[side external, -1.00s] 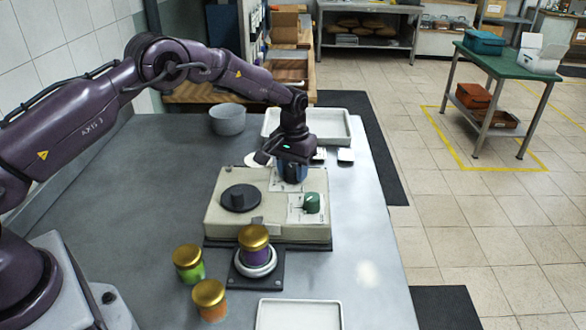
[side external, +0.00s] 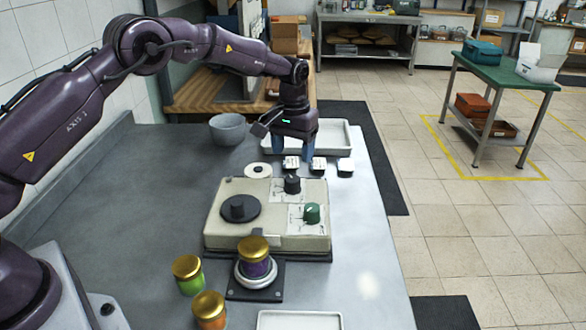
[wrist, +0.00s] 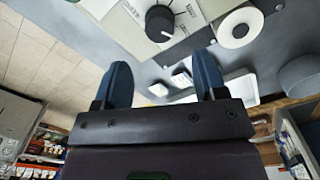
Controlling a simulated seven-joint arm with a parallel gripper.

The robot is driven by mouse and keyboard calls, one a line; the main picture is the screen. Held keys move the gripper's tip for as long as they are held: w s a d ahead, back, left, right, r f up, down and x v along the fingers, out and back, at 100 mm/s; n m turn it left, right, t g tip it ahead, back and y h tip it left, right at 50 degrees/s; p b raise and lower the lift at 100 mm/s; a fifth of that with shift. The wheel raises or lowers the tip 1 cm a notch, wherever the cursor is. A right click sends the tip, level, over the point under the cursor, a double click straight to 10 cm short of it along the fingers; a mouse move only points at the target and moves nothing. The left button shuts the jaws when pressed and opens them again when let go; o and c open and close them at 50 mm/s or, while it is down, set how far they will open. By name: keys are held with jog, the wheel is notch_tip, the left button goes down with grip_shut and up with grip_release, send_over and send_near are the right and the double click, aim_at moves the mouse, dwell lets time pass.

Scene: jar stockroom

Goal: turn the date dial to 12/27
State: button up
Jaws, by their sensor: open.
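The beige machine (side external: 215,222) on the grey table carries a wide black knob (side external: 240,208), a small black knob (side external: 292,184) at the back right on a white marked plate, and a green knob (side external: 312,212). The small black knob with a pale pointer mark also shows at the top of the wrist view (wrist: 159,20); its scale lettering is too small to read surely. My gripper (side external: 293,150) is open and empty, above and behind the small black knob, apart from it. Its two blue fingers stand spread in the wrist view (wrist: 162,63).
A purple jar with gold lid (side external: 254,262) stands on a round pad in front of the machine, with green (side external: 188,276) and orange (side external: 209,312) jars nearby. Behind are a white roll (side external: 258,170), small white-topped blocks (side external: 318,164), a white tray (side external: 340,137) and a grey bowl (side external: 228,128).

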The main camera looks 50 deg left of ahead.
jog(key=shift+r, duration=2.3)
jog(key=s+d+r+m+t, duration=0.1)
jog(key=s+r, duration=0.3)
jog(key=s, duration=0.7)
jog(key=s+d+r+m+t, duration=0.1)
jog(key=s+r, duration=0.4)
jog(key=s, duration=0.7)
jog(key=s+d+r+m+t, duration=0.1)
jog(key=s+r+t, duration=0.2)
jog(key=s, duration=0.9)
jog(key=shift+r+m+t, duration=0.3)
jog(key=shift+r+m, duration=0.1)
jog(key=shift+r, duration=0.75)
